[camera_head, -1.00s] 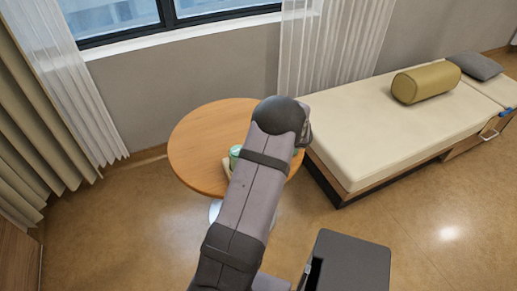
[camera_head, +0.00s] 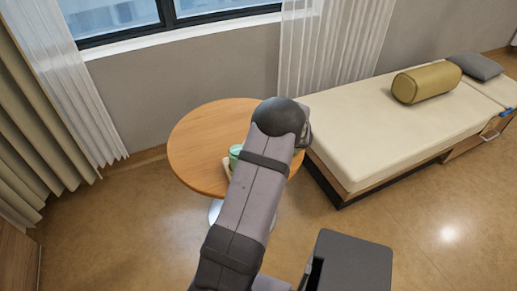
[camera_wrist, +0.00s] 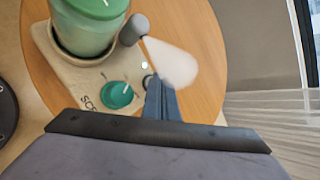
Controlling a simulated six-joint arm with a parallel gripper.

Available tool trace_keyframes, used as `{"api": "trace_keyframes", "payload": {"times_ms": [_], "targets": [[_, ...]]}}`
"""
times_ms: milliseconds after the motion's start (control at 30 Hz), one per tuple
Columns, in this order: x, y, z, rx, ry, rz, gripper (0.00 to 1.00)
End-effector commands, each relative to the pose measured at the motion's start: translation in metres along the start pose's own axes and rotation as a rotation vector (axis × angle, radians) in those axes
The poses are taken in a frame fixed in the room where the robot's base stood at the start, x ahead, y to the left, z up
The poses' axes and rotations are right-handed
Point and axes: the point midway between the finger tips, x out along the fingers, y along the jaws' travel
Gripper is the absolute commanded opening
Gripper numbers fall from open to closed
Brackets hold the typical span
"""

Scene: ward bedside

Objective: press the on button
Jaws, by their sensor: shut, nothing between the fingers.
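A cream device (camera_wrist: 75,80) with a green lidded container (camera_wrist: 90,28) stands on the round wooden table (camera_wrist: 205,25). Its front panel has a green knob (camera_wrist: 116,95) with a white mark and partly seen lettering. A small dark round part (camera_wrist: 148,79) shows beside my fingertips; I cannot tell whether it is the on button. My gripper (camera_wrist: 163,90) is shut and empty, its fingertips over or touching the panel's edge right of the green knob. In the head view the container (camera_head: 235,152) shows just left of my arm, which hides most of the device and my gripper.
A grey rounded part (camera_wrist: 133,28) and a whitish blurred shape (camera_wrist: 172,62) lie just beyond my fingertips. A bed (camera_head: 400,125) with a bolster (camera_head: 426,83) stands right of the table. The table's left part is clear. Curtains (camera_head: 85,90) hang at the left.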

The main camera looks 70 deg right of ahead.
Motion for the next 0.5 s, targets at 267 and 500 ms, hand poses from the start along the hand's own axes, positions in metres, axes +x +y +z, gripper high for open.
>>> {"api": "trace_keyframes", "payload": {"times_ms": [267, 500], "targets": [[0.0007, 0.0012, -0.0008, 0.001, 0.001, 0.002, 0.00], [-0.0024, -0.0010, 0.0014, 0.000, 0.001, 0.002, 0.00]]}}
